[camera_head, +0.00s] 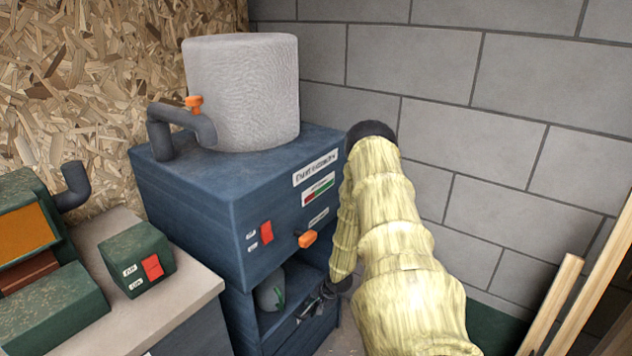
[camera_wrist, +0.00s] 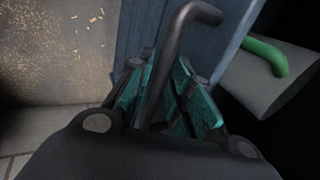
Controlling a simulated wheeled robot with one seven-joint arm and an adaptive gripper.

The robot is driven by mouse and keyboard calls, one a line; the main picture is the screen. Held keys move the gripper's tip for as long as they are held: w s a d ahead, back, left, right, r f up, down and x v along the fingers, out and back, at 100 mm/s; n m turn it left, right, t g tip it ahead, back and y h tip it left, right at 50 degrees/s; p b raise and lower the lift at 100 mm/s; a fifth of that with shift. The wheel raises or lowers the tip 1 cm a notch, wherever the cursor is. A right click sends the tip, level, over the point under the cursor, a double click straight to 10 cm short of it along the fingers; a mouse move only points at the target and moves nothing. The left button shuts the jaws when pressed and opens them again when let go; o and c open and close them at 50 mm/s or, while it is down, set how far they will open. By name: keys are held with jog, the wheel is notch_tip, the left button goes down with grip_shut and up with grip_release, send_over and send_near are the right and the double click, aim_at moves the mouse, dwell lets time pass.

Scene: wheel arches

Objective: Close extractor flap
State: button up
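The blue extractor cabinet (camera_head: 190,205) stands against the wall with a grey drum on top. Its lower front is open, showing a dark recess with a grey rounded object (camera_head: 268,292) bearing a green part. A blue panel (camera_head: 318,338), apparently the flap, shows below the recess, partly hidden by my arm. My gripper (camera_head: 322,300) is low at the recess. In the wrist view, my gripper's teal fingers (camera_wrist: 165,95) are on both sides of a dark curved handle bar (camera_wrist: 180,35), before a blue panel (camera_wrist: 137,35). Whether the fingers press the bar is unclear.
An orange knob (camera_head: 307,239) and red switch (camera_head: 266,232) sit on the cabinet front. A bench (camera_head: 185,300) with green machines is at left. Wooden planks (camera_head: 553,305) lean at right. A block wall (camera_head: 450,120) stands behind.

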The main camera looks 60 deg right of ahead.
jog(key=shift+r, duration=0.1)
jog(key=v, duration=1.1)
jog(key=shift+s+r, duration=0.25)
dwell(0.5)
dwell(0.6)
